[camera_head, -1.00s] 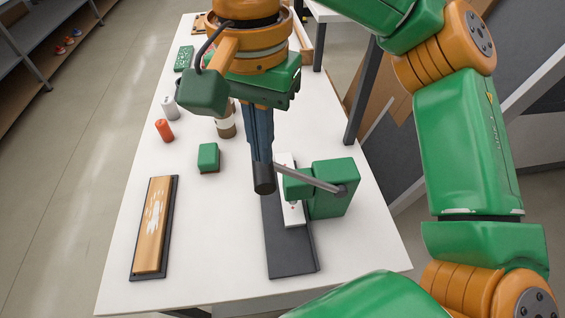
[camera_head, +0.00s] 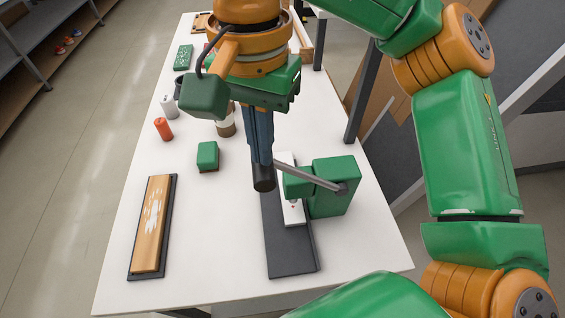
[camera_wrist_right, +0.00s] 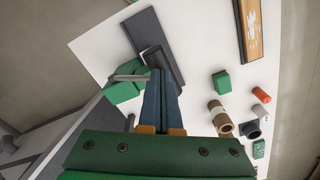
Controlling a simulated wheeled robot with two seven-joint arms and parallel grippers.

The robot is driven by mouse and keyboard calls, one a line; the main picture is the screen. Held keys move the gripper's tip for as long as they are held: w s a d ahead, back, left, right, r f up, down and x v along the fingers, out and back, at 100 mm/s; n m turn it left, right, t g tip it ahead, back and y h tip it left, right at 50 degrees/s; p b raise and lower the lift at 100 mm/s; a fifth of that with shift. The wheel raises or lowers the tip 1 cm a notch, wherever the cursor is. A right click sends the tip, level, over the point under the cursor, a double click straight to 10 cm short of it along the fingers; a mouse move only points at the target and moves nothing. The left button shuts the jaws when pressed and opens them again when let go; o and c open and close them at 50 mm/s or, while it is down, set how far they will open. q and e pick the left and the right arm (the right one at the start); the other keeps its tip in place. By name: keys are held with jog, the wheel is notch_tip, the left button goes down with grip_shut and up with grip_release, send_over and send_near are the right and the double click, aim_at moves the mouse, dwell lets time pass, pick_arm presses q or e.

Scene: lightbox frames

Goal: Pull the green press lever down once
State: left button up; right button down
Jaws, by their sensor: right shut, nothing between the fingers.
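The green press (camera_head: 333,187) stands on a dark base plate (camera_head: 290,250) near the right edge of the white table. Its grey lever (camera_head: 310,176) slopes up to the left and ends in a black cylindrical grip (camera_head: 264,178). A white block with a small red mark (camera_head: 293,212) lies on the plate under the press head. My right gripper (camera_head: 262,160) points down, fingers together, at the black grip; the fingertips are partly hidden there, and I cannot tell if they touch it. The right wrist view shows the closed fingers (camera_wrist_right: 161,75) beside the grip (camera_wrist_right: 165,62). My left gripper is not in view.
A green block (camera_head: 207,156), an orange cylinder (camera_head: 163,129), a white cylinder (camera_head: 169,107) and a brown roll (camera_head: 226,123) stand left of the gripper. A wooden board on a dark base (camera_head: 152,225) lies at the left. The front middle of the table (camera_head: 215,245) is clear.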

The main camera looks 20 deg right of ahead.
jog(key=shift+a+f+b, duration=0.1)
jog(key=shift+f+b, duration=0.25)
jog(key=shift+f, duration=0.3)
jog(key=shift+f, duration=0.15)
jog(key=f, duration=0.1)
jog(key=a+f+b, duration=0.2)
jog(key=f, duration=0.1)
jog(key=shift+w+a+f, duration=0.1)
jog(key=shift+w+a, duration=0.1)
jog(key=shift+w, duration=0.15)
dwell(0.4)
jog(key=shift+w+a+f+b, duration=0.1)
jog(key=shift+a+f+b, duration=0.1)
jog(key=shift+f+b, duration=0.45)
jog(key=shift+a+f+b, duration=0.25)
jog(key=shift+f+b, duration=0.2)
jog(key=shift+f, duration=0.4)
jog(key=shift+w+a+f+b, duration=0.1)
jog(key=shift+a+f+b, duration=0.1)
jog(key=shift+f+b, duration=0.45)
jog(key=shift+f, duration=0.2)
